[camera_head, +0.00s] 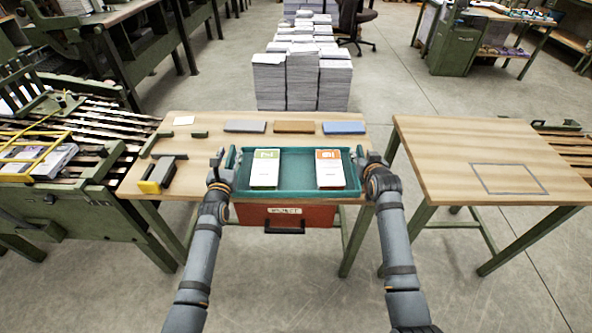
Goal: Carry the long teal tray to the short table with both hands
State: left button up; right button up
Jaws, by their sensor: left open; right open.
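The long teal tray (298,186) sits on the front edge of the wooden table at the centre. It holds a green-and-white block (265,169) on the left and an orange-and-white block (330,169) on the right. My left gripper (224,165) is at the tray's left end and my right gripper (366,165) is at its right end. Both are open, close around the end handles; whether they touch is too small to tell. The short table (440,165) stands to the right, with a grey outlined rectangle (510,179) on its bare top.
A gap separates the two tables. A red drawer (287,215) hangs below the tray. Grey, brown and blue bars (294,127) lie behind the tray. A yellow-and-grey tool (158,175) lies to its left. Paper stacks (302,75) stand behind the table.

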pick_arm(q)
jog(key=shift+c, duration=0.4)
pick_arm(e)
jog(key=shift+c, duration=0.4)
pick_arm(q)
grip_shut()
pick_arm(e)
grip_shut()
